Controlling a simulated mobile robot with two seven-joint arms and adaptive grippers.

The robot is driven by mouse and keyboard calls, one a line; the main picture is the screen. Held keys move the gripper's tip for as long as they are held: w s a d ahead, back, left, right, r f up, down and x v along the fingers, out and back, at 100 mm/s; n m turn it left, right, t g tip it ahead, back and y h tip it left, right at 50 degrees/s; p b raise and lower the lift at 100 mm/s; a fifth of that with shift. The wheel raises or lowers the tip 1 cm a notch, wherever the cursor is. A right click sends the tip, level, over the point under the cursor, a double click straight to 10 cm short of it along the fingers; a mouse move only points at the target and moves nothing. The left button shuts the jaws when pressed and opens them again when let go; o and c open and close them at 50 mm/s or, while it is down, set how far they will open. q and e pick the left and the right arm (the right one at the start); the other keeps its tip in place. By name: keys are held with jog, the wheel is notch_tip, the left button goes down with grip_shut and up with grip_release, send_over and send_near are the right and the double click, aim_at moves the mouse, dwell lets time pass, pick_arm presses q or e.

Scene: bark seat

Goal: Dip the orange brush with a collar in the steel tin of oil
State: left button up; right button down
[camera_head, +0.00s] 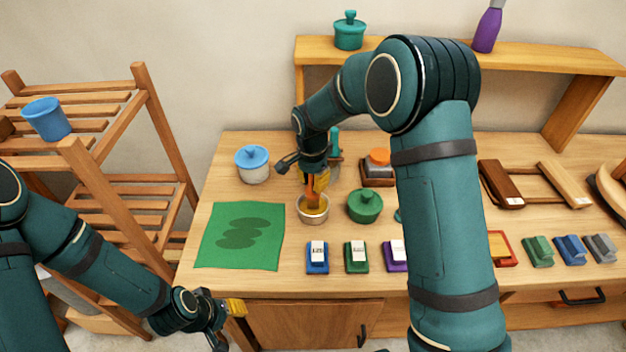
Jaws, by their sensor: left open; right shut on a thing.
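The steel tin (313,216) stands on the wooden workbench, right of the green mat, with yellowish oil inside. My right gripper (316,180) is above the tin, pointing down, and is shut on the orange brush (312,192). The brush's lower end is at the tin's opening. I cannot tell how deep it reaches, and the gripper hides much of the handle and collar. My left gripper (232,308) is open and empty, low in front of the bench's left front edge.
A white jar with a blue lid (252,164) stands left behind the tin, and a green lidded pot (365,206) just right of it. Several coloured blocks line the bench front. The green mat (240,236) is flat. A wooden rack (110,150) stands left, a raised shelf (540,58) behind.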

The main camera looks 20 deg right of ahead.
pick_arm(q)
jog(key=shift+r+p, duration=2.1)
jog(key=shift+r, duration=0.15)
pick_arm(e)
jog(key=shift+r, duration=3.45)
